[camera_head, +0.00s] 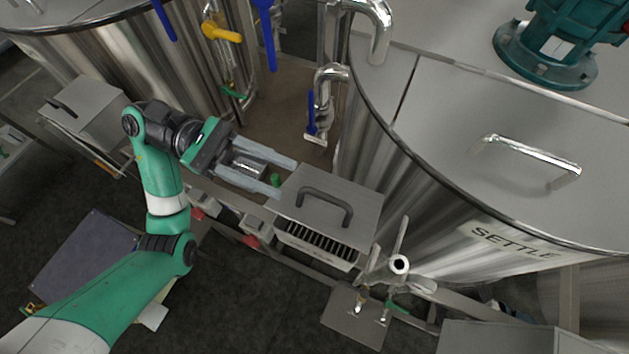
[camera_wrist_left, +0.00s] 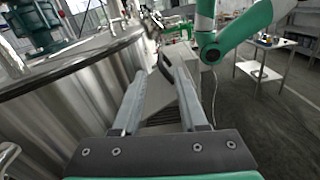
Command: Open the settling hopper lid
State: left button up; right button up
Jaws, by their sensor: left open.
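The settling hopper is a metal box (camera_head: 318,246) with a slotted front, beside the tank marked SETTLE. Its flat grey lid (camera_head: 360,190) lies closed on top, with a dark arched handle (camera_head: 325,203). My left gripper (camera_head: 286,178) is open and empty, its fingertips at the lid's left edge, short of the handle. I cannot tell whether the fingers touch the lid. My right gripper is not seen.
The SETTLE tank (camera_head: 480,215) rises right of the hopper and has a bright metal handle (camera_head: 530,153) on top. A valve (camera_head: 398,264) with metal levers stands close at the hopper's front right. Pipes with a blue lever (camera_head: 311,120) stand behind. A similar box (camera_head: 85,108) is at left.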

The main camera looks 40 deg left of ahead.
aim_at(314, 191)
pick_arm(q)
jog(key=p+x, duration=0.1)
jog(key=x, duration=0.6)
jog(key=shift+p, duration=0.3)
jog(key=shift+s, duration=0.1)
grip_shut()
jog(key=shift+f, duration=0.15)
dwell(0.7)
